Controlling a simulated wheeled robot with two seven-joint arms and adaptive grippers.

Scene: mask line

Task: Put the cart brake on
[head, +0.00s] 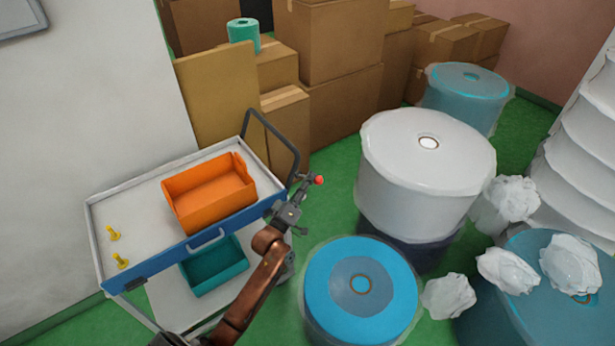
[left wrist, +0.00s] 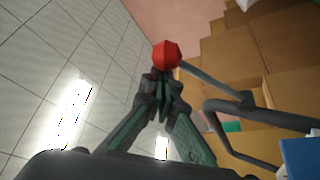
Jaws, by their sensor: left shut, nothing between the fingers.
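The cart (head: 150,195) stands at the left, with a white top tray, a blue front edge and a dark push handle (head: 272,138) at its right end. A short dark brake lever with a red ball knob (head: 319,180) sticks out at that end. In the left wrist view the red knob (left wrist: 166,55) appears right at my fingertips, with its dark rod (left wrist: 215,84) running right. My left gripper (head: 303,188) is shut and empty, beside the lever. I cannot tell whether the fingertips touch the knob. My right gripper is not in view.
An orange bin (head: 210,192) and yellow pegs sit on the tray; a teal bin (head: 214,266) is on the lower shelf. A white roll (head: 425,165) and a blue roll (head: 360,290) stand right of the cart. Cardboard boxes (head: 330,80) are stacked behind. Green floor shows between.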

